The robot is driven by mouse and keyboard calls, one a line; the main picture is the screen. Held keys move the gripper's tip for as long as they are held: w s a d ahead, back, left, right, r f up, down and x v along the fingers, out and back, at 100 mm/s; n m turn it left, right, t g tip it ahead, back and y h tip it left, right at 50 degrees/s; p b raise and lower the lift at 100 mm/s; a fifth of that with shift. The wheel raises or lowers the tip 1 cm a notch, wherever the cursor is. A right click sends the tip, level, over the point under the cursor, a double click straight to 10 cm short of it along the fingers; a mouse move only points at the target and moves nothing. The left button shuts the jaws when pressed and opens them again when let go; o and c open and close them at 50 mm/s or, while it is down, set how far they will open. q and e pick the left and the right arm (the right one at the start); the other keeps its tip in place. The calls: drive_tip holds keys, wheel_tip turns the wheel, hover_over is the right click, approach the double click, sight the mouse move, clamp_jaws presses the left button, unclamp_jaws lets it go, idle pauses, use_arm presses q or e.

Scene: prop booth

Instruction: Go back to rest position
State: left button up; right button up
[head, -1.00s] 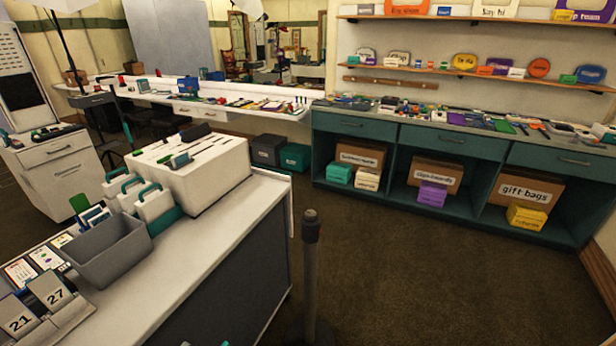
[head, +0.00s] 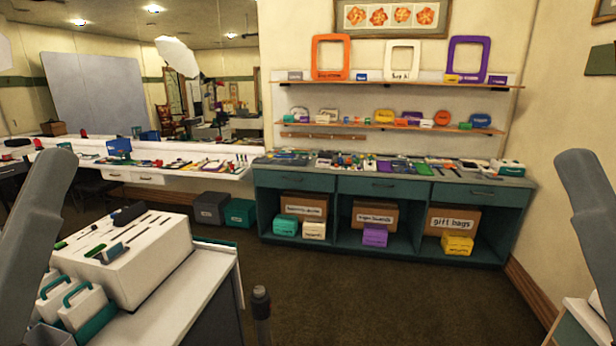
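My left arm rises at the left edge of the head view and my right arm at the right edge. Both show as upright grey links. No fingertips of either gripper are in the picture, so I cannot see what they hold, if anything.
A white counter (head: 205,290) with a slotted white box (head: 150,262) and white cases with teal handles (head: 84,305) stands at the lower left. A dark post (head: 261,312) stands beside it. A teal cabinet (head: 400,187) lines the back wall. The dark floor between is open.

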use_arm(q)
wheel_tip(320, 180, up, 33)
drive_tip(key=p, duration=3)
use_arm(e)
wheel_tip(320, 180, up, 33)
use_arm(q)
wheel_tip(320, 180, down, 42)
drive_tip(key=b, duration=4.2)
use_arm(e)
wheel_tip(320, 180, down, 42)
